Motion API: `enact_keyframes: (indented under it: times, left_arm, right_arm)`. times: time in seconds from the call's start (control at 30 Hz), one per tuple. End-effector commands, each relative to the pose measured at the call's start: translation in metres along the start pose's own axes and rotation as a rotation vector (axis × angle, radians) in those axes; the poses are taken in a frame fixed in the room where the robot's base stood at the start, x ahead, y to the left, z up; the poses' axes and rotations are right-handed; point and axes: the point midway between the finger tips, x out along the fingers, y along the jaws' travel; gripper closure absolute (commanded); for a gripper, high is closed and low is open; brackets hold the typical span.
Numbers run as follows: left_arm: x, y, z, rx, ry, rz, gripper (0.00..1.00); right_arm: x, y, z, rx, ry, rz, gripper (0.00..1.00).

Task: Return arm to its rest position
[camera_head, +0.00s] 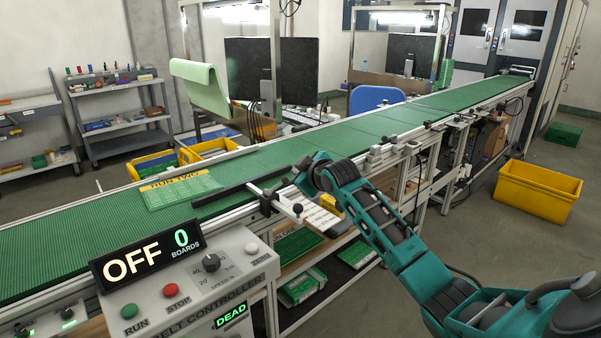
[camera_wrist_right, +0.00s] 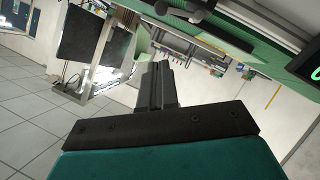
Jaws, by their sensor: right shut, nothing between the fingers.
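My right arm (camera_head: 400,245), teal and black, comes in from the lower right and reaches up to the near edge of the conveyor. Its wrist end (camera_head: 318,172) is above the belt's near rail; the fingers are hard to make out there. In the right wrist view, my right gripper (camera_wrist_right: 157,85) has its dark fingers together with nothing between them. They appear clear of the surfaces behind them. My left arm and gripper are not in view.
A green conveyor belt (camera_head: 80,235) runs diagonally across, with a yellow-green board (camera_head: 180,188) and a black bar (camera_head: 240,183). A control box (camera_head: 185,290) with an "OFF 0 BOARDS" display (camera_head: 148,255) stands at the front left. A yellow bin (camera_head: 537,190) is on the floor at right.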

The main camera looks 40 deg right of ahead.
Motion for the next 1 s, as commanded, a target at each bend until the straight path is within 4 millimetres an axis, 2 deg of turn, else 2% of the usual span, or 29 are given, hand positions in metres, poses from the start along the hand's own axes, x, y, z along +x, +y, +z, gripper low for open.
enact_keyframes:
  times: [0.57, 0.67, 0.77, 0.87, 1.0]
  left_arm:
    - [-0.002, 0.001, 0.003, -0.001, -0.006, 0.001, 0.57]
    - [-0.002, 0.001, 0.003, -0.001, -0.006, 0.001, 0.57]
    - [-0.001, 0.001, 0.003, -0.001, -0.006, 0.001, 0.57]
    - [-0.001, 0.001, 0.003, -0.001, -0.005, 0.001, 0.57]
    - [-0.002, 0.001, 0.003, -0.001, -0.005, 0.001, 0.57]
  right_arm:
    - [-0.002, 0.000, 0.000, -0.001, 0.000, 0.000, 1.00]
    - [-0.002, -0.005, 0.003, -0.001, -0.002, -0.006, 1.00]
    - [-0.002, -0.032, 0.016, 0.002, -0.008, -0.032, 1.00]
    - [-0.009, -0.084, 0.042, 0.016, -0.015, -0.082, 1.00]
    - [-0.037, -0.173, 0.086, 0.063, -0.023, -0.170, 1.00]
